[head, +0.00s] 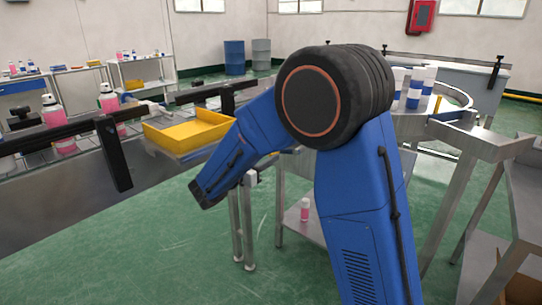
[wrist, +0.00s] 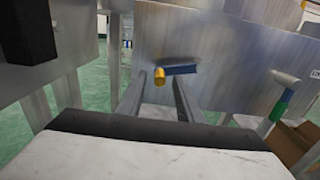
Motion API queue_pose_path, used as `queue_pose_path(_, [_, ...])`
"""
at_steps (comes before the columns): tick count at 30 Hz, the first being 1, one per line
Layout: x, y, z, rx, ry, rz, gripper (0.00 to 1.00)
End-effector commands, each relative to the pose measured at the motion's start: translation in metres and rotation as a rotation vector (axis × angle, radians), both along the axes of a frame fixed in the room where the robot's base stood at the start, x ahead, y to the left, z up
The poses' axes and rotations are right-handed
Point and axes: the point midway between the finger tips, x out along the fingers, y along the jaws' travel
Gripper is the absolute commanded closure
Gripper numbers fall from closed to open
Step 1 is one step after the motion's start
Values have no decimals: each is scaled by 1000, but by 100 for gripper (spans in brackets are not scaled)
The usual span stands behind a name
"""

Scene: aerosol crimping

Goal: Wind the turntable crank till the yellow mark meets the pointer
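In the wrist view, the crank shows as a short blue arm (wrist: 182,69) with a yellow knob (wrist: 158,77), on a grey metal panel (wrist: 235,60). My gripper (wrist: 157,82) is open, its two grey fingers apart and pointing at the panel. The knob appears between the fingertips, nothing is gripped, and I cannot tell how far ahead it is. In the head view, the round turntable (head: 462,95) carries white and blue cans (head: 414,88) behind my blue arm. My gripper is hidden there. I cannot make out the yellow mark or the pointer.
A green, blue and white rod-like thing (wrist: 279,100) stands right of the crank in the wrist view. In the head view, a yellow tray (head: 190,130) sits on the conveyor at left, with pink bottles (head: 65,143) nearby. A metal bench (head: 480,140) stands at right.

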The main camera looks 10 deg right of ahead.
Motion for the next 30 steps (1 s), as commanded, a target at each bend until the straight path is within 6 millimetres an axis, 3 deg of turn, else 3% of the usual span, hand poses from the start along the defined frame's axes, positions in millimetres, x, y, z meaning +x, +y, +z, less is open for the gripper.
queue_pose_path(7, [14,-19,0,0,0,-1,67])
queue_pose_path(17, [16,-22,0,0,0,0,67])
queue_pose_path(18, [16,-21,0,0,0,0,69])
queue_pose_path(22, [16,-21,0,0,0,0,100])
queue_pose_path(30, [24,-21,1,13,-16,0,100])
